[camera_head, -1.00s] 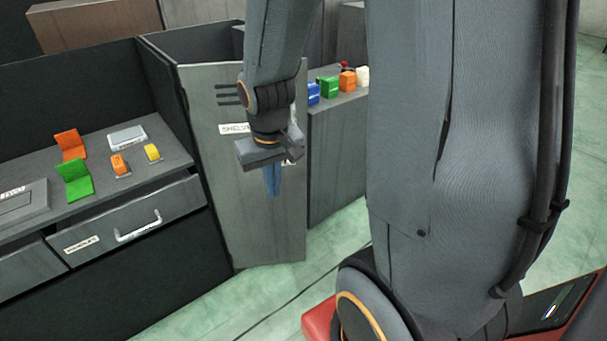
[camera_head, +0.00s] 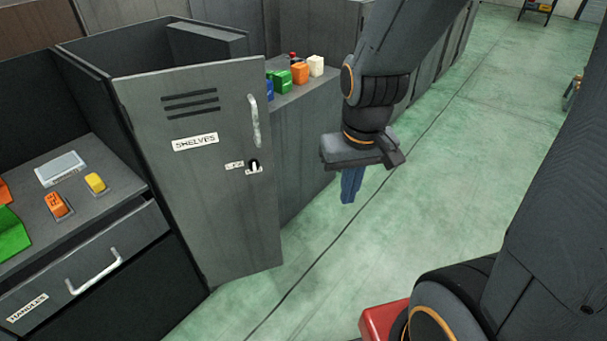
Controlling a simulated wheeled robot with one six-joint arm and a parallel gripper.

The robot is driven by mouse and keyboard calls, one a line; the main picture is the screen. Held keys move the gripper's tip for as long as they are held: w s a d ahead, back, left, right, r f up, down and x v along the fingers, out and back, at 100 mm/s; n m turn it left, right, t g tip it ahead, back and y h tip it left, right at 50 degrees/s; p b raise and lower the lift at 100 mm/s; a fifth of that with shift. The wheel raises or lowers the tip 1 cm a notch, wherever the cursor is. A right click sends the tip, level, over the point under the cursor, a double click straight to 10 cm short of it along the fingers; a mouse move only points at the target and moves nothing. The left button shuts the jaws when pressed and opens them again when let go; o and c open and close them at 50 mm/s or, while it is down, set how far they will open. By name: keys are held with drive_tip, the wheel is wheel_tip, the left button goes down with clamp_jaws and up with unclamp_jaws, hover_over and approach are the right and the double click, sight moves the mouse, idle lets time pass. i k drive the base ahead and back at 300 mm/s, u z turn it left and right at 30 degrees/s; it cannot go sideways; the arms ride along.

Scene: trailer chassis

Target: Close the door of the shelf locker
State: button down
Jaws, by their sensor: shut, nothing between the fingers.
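The grey locker door (camera_head: 200,150) has a "SHELVES" label (camera_head: 195,142), a vertical handle (camera_head: 254,121) near its right edge and a small latch knob (camera_head: 254,167) below. The door stands ajar, its free right edge swung out from the dark locker body (camera_head: 95,108) behind it.
A counter (camera_head: 308,125) with colored blocks (camera_head: 300,72) stands to the right behind the door. A drawer (camera_head: 85,265) with a handle is at lower left, under a worktop with orange and yellow switches (camera_head: 95,183). Green floor (camera_head: 310,270) is open at front and right.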

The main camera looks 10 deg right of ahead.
sight(197, 128)
drive_tip(key=z, duration=0.05)
drive_tip(key=k, duration=0.9)
drive_tip(key=u, duration=1.2)
drive_tip(key=i, duration=0.5)
